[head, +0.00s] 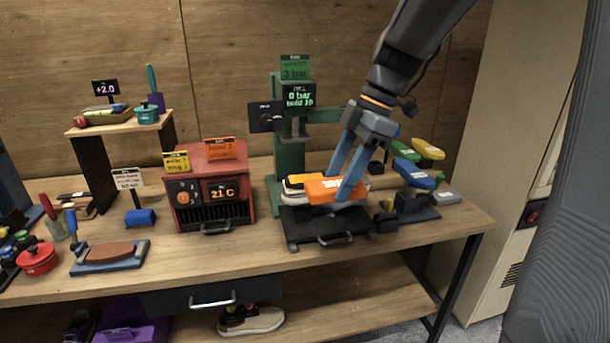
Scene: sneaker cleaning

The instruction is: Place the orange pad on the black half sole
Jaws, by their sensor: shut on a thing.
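My gripper (343,182), with blue fingers, comes down from the upper right and is shut on the orange pad (322,191). The pad has pale lettering and is tilted slightly. It is in front of and over a white-edged shoe or sole piece (291,184) on the green press (289,160). The pad hides much of that piece. I cannot clearly make out the black half sole there, nor whether the pad touches it.
The press's black tray (318,238) with a handle is below the pad. A red heater box (208,190) stands to the left. Colored brushes on a stand (416,207) are close on the right. The front edge of the wooden table (235,262) is mostly clear.

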